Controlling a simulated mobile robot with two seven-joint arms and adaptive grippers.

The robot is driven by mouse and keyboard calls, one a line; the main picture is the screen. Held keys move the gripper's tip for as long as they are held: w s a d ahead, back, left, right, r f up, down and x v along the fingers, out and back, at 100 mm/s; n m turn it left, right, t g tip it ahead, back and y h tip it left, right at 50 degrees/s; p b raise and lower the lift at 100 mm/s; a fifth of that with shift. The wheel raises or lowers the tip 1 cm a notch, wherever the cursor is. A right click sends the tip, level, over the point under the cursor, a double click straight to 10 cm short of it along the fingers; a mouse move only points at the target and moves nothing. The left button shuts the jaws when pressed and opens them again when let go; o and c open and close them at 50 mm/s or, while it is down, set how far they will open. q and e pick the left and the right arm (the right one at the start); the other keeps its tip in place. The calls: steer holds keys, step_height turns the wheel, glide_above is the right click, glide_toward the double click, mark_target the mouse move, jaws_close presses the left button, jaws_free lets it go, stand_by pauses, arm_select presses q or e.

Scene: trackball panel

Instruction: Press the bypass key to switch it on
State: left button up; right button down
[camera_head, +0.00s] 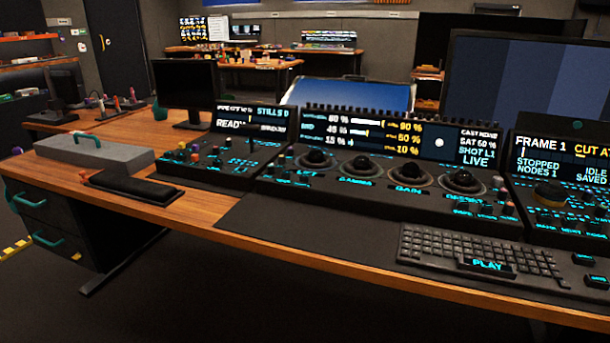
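The trackball panel (335,186) stands on the wooden desk in the middle of the head view. Several black trackballs sit in a row across it, above labels such as LIFT, GAMMA and GAIN. Its screen (400,136) shows percentages and "SAT 50 %", "SHOT L1" and "LIVE". Small keys with cyan labels lie along its edges, too small to read. I cannot tell which key is the bypass key, or whether it is on. Neither of my grippers is in view.
A left panel (207,170) reads "READY"; a right panel (558,185) reads "STOPPED". A black wrist rest (133,188) and grey box (90,155) are at left. The desk's front edge (290,268) is clear.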

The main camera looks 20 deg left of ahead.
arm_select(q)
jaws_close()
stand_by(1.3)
